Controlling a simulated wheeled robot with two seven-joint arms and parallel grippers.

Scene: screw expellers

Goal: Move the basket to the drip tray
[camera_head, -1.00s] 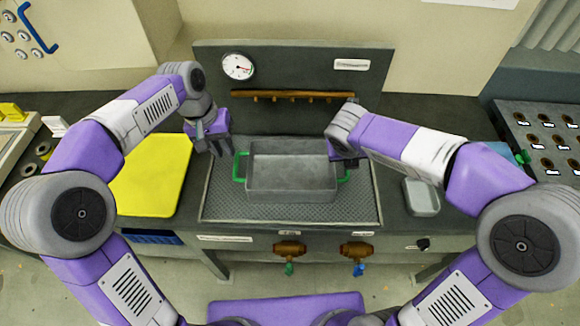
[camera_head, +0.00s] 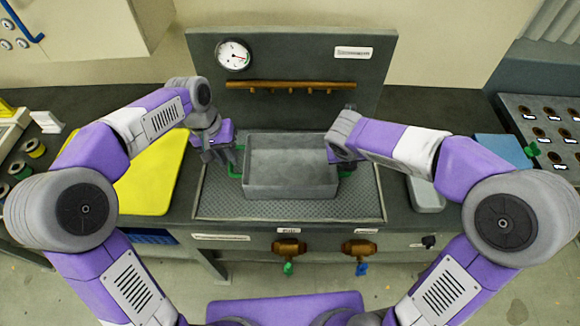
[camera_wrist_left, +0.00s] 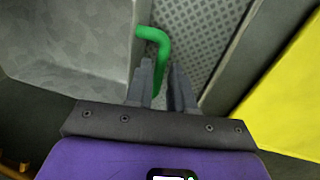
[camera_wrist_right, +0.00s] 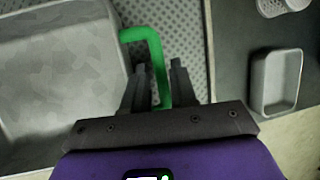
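The basket (camera_head: 290,183) is a grey metal box with a green handle at each end. It sits upright on the patterned drip tray (camera_head: 215,207) set in the counter. My left gripper (camera_head: 232,160) is at the basket's left handle; in the left wrist view the fingers stand a little apart, and the green handle (camera_wrist_left: 157,40) runs down to between their tips. My right gripper (camera_head: 340,158) is at the right handle (camera_head: 346,172); in the right wrist view its fingers are apart with the green handle (camera_wrist_right: 155,60) between them. The fingers hide part of each handle.
A yellow board (camera_head: 155,180) lies left of the tray. A small grey dish (camera_head: 427,196) stands on the right. Behind is a dark panel with a gauge (camera_head: 234,55) and a brown pipe (camera_head: 290,85). Two brass valves (camera_head: 289,247) are on the counter front.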

